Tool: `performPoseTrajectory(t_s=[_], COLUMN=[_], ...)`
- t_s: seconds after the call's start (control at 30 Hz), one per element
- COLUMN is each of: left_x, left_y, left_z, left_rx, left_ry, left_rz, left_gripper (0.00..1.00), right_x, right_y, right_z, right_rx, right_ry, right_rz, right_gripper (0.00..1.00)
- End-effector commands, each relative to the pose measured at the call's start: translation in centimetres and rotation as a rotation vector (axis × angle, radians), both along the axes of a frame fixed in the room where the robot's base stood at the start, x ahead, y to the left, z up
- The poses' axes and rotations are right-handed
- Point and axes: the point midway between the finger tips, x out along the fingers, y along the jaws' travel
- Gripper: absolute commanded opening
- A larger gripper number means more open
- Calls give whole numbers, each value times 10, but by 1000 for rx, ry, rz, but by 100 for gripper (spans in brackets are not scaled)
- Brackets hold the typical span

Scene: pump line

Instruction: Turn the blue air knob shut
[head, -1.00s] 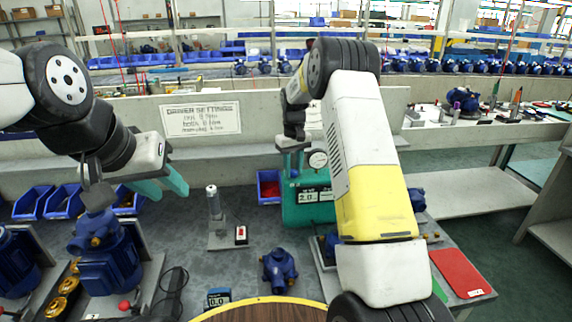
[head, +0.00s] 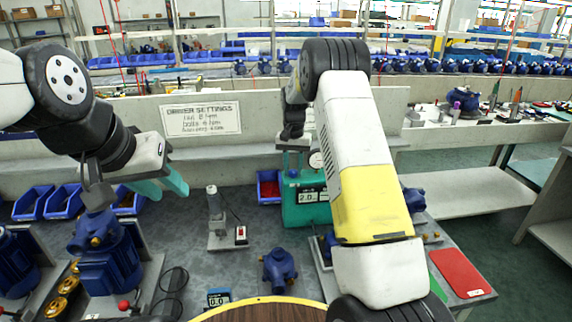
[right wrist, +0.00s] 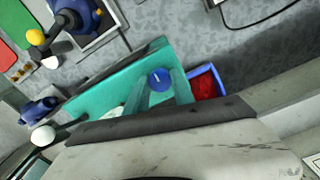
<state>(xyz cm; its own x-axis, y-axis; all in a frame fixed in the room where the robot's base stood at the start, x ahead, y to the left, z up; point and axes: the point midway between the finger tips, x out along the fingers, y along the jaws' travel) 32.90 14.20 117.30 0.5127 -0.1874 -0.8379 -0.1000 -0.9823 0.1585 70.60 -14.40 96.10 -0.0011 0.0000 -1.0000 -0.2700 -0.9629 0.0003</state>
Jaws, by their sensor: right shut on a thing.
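The blue air knob (right wrist: 160,79) is a small round knob with a pale mark, on the teal air unit (right wrist: 110,80) in the right wrist view. My right gripper (right wrist: 157,87) is shut on the knob, a finger on each side. In the head view the teal unit (head: 300,213) stands at the back of the bench, with a display that seems to read 2.0 and a round white gauge (head: 315,160). There my right arm partly covers the unit, and the knob cannot be made out. My left gripper (head: 166,188) hangs open and empty above the left of the bench.
A blue bin with red contents (head: 268,187) stands just left of the unit. A blue pump (head: 279,270) and a stand (head: 216,217) are on the middle of the bench. A red plate (head: 461,272) lies at the right. A settings sign (head: 201,119) hangs behind.

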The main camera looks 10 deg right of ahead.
Motion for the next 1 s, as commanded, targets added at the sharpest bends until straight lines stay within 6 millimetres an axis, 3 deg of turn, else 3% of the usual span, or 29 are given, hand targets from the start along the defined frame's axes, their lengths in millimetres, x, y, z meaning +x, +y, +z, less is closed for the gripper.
performPoseTrajectory(t_s=[0.4, 0.43, 0.53, 0.87, 1.0], left_x=[0, 0, 0, 0, 0], left_y=[0, 0, 0, 0, 0], left_z=[0, 0, 0, 0, 0], left_rx=[0, 0, 0, 0, 0], left_ry=[0, 0, 0, 0, 0], left_rz=[0, 0, 0, 0, 0], left_gripper=[36, 36, 36, 36, 36], right_x=[1, 2, 1, 1, 2], right_y=[0, 0, 0, 0, 0], right_z=[2, 2, 2, 2, 16], right_rx=[1, 1, 1, 0, 1], right_ry=[-5, -5, -5, -2, -5], right_rz=[-9, -9, -9, -8, -7], right_gripper=[0, 32, 51, 52, 52])
